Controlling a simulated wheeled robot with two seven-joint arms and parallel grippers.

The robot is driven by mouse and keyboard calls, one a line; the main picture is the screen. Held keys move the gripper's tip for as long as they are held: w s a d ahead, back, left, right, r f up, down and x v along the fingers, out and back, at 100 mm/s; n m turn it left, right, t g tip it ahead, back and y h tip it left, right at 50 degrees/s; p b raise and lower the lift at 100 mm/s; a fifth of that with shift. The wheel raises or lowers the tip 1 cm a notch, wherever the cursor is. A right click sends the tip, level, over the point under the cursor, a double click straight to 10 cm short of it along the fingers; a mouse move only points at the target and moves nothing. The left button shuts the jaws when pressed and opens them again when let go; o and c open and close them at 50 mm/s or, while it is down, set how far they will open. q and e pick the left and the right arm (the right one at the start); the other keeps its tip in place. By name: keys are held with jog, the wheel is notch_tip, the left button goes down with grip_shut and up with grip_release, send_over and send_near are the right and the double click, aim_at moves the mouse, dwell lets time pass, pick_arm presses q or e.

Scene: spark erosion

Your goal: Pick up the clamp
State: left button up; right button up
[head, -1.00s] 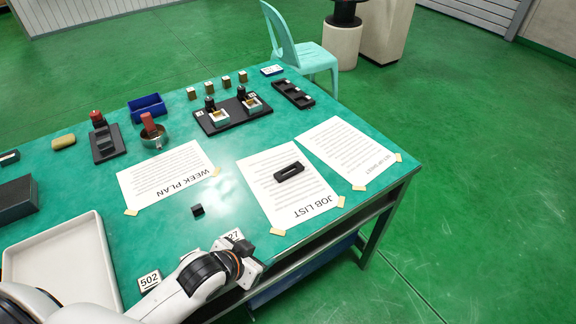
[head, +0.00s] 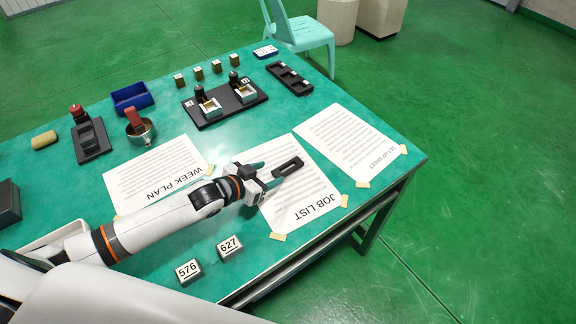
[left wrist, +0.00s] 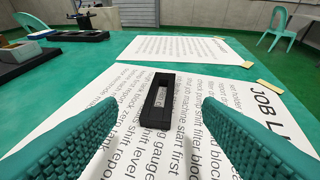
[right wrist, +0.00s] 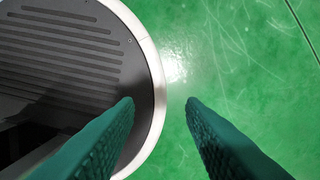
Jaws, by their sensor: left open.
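The clamp appears to be the black slotted bar (head: 287,166) lying flat on the JOB LIST sheet (head: 312,190). In the left wrist view the black bar (left wrist: 158,101) lies ahead, between the two teal fingers and apart from both. My left gripper (head: 268,174) is open and empty, low over the sheet just left of the bar; its fingers also show in the left wrist view (left wrist: 156,125). My right gripper (right wrist: 160,105) is open and empty above the green floor, beside a round dark base.
The WEEK PLAN sheet (head: 152,177) and another sheet (head: 345,145) lie on either side. Number blocks (head: 188,271) stand near the front edge. A black fixture board (head: 213,118), blue bin (head: 132,97) and metal cup (head: 140,131) stand further back. A chair (head: 296,32) stands behind the table.

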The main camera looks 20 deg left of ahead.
aim_at(280, 173)
pick_arm(q)
jog(key=shift+w+d+f, duration=0.15)
jog(key=shift+w+f, duration=0.1)
jog(key=shift+w, duration=0.25)
jog(key=shift+w+f, duration=0.2)
jog(key=shift+w, duration=0.05)
jog(key=x, duration=0.4)
jog(key=shift+d+f+p, duration=0.15)
jog(key=shift+d+p, duration=0.1)
jog(key=shift+p, duration=0.1)
jog(key=shift+w+d+f, duration=0.1)
jog(key=shift+w+f, duration=0.1)
jog(key=shift+w, duration=0.05)
pick_arm(e)
jog(key=shift+w+d+r, duration=0.15)
jog(key=shift+w+r, duration=0.3)
jog(key=shift+w, duration=0.15)
pick_arm(q)
jog(key=shift+s, duration=0.1)
jog(key=shift+c, duration=0.3)
pick_arm(e)
jog(key=shift+s, duration=0.1)
pick_arm(q)
jog(key=c, duration=0.3)
grip_shut()
pick_arm(e)
jog(key=shift+s, duration=0.25)
pick_arm(q)
jog(key=shift+r, duration=0.1)
